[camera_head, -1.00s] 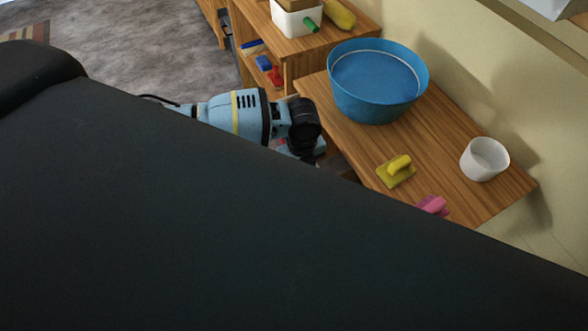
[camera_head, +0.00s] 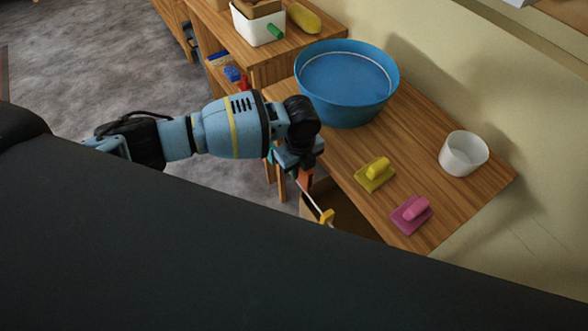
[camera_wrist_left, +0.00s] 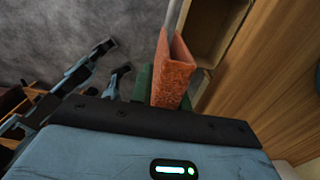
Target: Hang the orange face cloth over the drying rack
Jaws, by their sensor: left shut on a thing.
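My left gripper (camera_head: 300,163) points down in front of the wooden table, shut on the orange face cloth (camera_head: 306,180). In the left wrist view the cloth (camera_wrist_left: 174,75) stands out from between the dark fingers of the left gripper (camera_wrist_left: 166,92), with a fold open at its top. A thin pale rod (camera_head: 313,203) with a yellow end, apparently part of the drying rack, runs at the cloth; it is grey in the wrist view (camera_wrist_left: 174,14). Whether the cloth lies over it or beside it I cannot tell. My right gripper (camera_wrist_left: 118,58) appears open and empty.
The wooden table (camera_head: 345,150) holds a blue tub (camera_head: 345,100), a yellow scrubber (camera_head: 375,174), a pink scrubber (camera_head: 411,213) and a white cup (camera_head: 464,155). An open brown box (camera_head: 350,218) is below its edge. My dark body hides the lower picture.

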